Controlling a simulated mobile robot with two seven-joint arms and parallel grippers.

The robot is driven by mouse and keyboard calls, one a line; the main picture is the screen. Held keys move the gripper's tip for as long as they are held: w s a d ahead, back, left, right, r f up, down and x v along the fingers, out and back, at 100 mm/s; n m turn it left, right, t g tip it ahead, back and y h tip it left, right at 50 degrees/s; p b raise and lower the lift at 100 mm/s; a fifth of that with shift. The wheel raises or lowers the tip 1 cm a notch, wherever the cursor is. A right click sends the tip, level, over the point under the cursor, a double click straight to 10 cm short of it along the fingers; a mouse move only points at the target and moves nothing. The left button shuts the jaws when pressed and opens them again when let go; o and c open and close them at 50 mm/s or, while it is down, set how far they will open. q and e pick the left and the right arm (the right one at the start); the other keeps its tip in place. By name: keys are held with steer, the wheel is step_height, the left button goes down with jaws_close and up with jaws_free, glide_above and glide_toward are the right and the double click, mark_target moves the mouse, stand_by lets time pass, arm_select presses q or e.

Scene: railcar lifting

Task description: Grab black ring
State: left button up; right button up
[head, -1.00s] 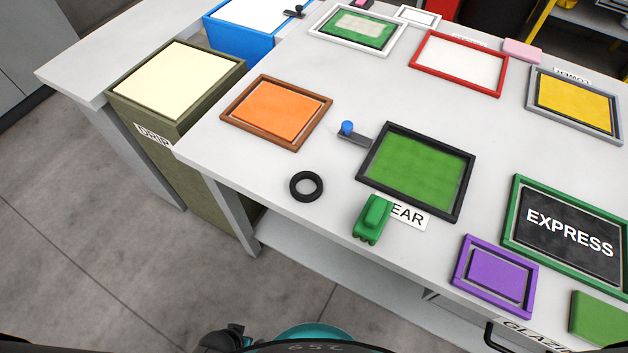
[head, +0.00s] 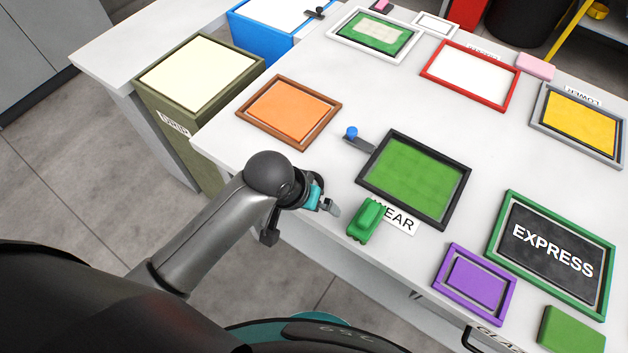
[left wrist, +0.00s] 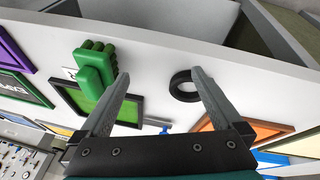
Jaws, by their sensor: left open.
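The black ring (left wrist: 184,85) lies flat on the white table in the left wrist view, between my open fingers and closer to the right-hand one. My left gripper (head: 330,207) is over the near edge of the table, left of the green block. In the left wrist view its two fingers (left wrist: 165,82) are spread apart with nothing held. My right gripper is not in view.
A green block (head: 366,219) stands close to the right of my gripper, by a white label. A black-framed green panel (head: 376,187), a blue-knobbed tool (head: 352,134) and an orange panel (head: 289,111) lie nearby. A purple frame (head: 474,284) lies further right.

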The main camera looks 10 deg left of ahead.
arm_select(q)
steer(key=w+a+r+n+g+y+p, duration=0.2)
steer(key=w+r+y, duration=0.15)
steer(key=r, duration=0.85)
steer(key=shift+h, duration=0.35)
steer(key=f+b, duration=0.1)
steer(key=f, duration=0.2)
steer(key=w+f+b, duration=0.1)
steer(key=f, duration=0.2)
steer(key=w+f+b, duration=0.1)
steer(key=f, duration=0.3)
steer(key=shift+a, duration=0.2)
steer(key=f+b, duration=0.1)
steer(key=f, duration=0.1)
steer(key=w+f+b, duration=0.1)
steer(key=f, duration=0.2)
steer(key=shift+a, duration=0.15)
steer(key=c, duration=1.2)
steer(key=shift+r, duration=0.2)
